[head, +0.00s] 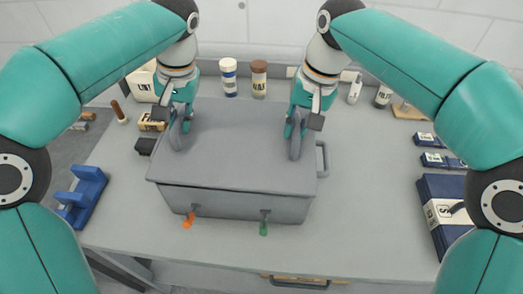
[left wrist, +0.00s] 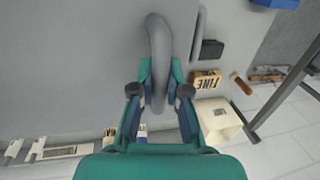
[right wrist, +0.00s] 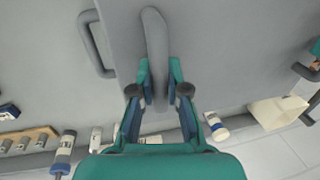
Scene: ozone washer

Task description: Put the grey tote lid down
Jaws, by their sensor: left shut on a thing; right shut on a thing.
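The grey tote lid (head: 240,150) lies over the grey tote (head: 235,203) on the table, with a thin dark gap along its front edge. My left gripper (head: 176,125) is shut on the lid's left handle, and this grey handle (left wrist: 160,50) runs between its fingers in the left wrist view. My right gripper (head: 299,125) is shut on the lid's right handle, which also shows between the fingers in the right wrist view (right wrist: 155,50). Whether the lid touches the tote's rim all round cannot be told.
An orange clip (head: 188,221) and a green clip (head: 264,229) hang at the tote's front. A blue holder (head: 82,195) stands at the left and a dark blue box (head: 443,213) at the right. Two bottles (head: 259,78) stand behind. The table's front is clear.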

